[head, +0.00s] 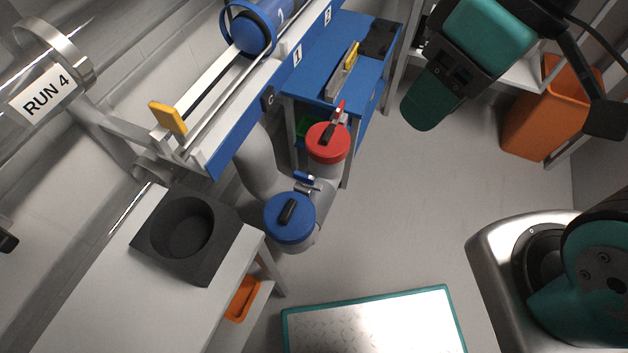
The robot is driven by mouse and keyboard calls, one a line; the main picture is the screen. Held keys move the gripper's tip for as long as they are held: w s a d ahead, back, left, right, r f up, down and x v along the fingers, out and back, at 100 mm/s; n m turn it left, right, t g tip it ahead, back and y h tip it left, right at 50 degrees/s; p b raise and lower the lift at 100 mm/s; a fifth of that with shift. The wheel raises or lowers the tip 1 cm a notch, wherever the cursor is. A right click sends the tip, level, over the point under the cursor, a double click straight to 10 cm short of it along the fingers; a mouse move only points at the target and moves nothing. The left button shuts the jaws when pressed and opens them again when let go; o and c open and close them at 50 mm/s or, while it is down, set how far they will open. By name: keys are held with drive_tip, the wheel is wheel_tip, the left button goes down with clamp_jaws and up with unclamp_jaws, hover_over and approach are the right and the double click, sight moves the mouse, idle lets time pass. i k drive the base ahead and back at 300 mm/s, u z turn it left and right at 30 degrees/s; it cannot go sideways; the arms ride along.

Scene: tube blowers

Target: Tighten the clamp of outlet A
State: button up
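Two capped pipe outlets stand in the middle of the head view. One has a red cap (328,142) with a black handle; the other, nearer, has a blue cap (290,217) with a black handle. A metal clamp with a blue lever (304,176) sits beside the blue cap. A red lever (340,107) stands up behind the red cap. No letter A is readable, so I cannot tell which outlet is A, nor how tight either clamp is. My teal and black arm crosses the top right, well apart from both outlets. I cannot make out gripper fingers.
A blue rail (228,139) runs along the left, with a blue cart (360,38) behind the outlets. A grey bench with a black holder (215,245) is at lower left. A teal-edged metal plate (375,322) lies in front. An orange bin (545,120) stands right. Floor between is clear.

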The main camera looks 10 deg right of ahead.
sight(305, 179)
drive_tip(key=k, duration=1.35)
drive_tip(key=u, duration=0.65)
drive_tip(key=i, duration=0.95)
drive_tip(key=u, duration=0.05)
